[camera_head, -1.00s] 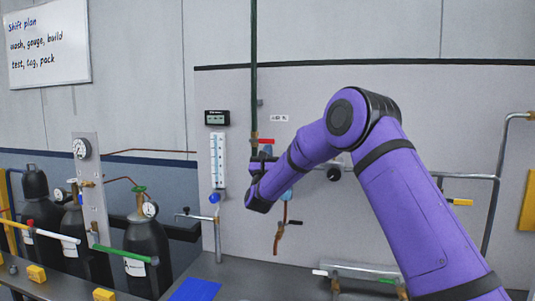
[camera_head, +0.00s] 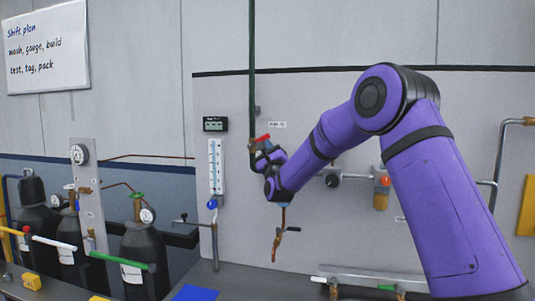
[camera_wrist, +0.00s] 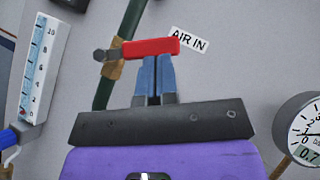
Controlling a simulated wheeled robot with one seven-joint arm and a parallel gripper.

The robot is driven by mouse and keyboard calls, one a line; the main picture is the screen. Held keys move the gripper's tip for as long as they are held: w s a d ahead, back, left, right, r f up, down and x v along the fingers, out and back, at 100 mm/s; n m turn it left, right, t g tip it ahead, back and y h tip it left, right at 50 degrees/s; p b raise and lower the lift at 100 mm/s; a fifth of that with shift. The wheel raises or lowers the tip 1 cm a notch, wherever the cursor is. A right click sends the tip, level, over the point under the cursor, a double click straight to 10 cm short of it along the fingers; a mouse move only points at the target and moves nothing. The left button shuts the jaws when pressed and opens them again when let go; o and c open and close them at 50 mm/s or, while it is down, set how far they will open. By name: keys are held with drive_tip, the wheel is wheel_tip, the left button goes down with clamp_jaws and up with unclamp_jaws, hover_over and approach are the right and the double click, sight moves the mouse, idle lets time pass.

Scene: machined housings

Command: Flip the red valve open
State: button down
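The red valve handle (camera_head: 262,138) sits on the green vertical pipe (camera_head: 252,80) on the wall panel, slightly tilted with its right end higher. In the wrist view the red handle (camera_wrist: 152,47) runs across the picture from a brass valve body (camera_wrist: 113,68) on the pipe. My gripper (camera_head: 264,151) is just below the handle. In the wrist view the two blue fingers of my gripper (camera_wrist: 153,62) are side by side with only a thin dark line between them. Their tips meet the handle's lower edge; whether they touch it is not certain.
An "AIR IN" label (camera_wrist: 188,40) is right of the handle. A flow tube (camera_head: 215,165) and a digital display (camera_head: 215,124) are to the left. A round gauge (camera_wrist: 303,130) is at lower right in the wrist view. Gas cylinders (camera_head: 145,250) stand at left.

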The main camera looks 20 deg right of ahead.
drive_tip(key=w+a+r+n+g+y, duration=0.2)
drive_tip(key=r+n+g+y, duration=0.3)
drive_tip(key=n, duration=0.7)
drive_tip(key=shift+a+r+g+y, duration=0.3)
drive_tip(key=shift+a+r+g, duration=0.3)
drive_tip(key=shift+a+g, duration=0.45)
drive_tip(key=shift+w+d, duration=0.1)
drive_tip(key=shift+d, duration=0.1)
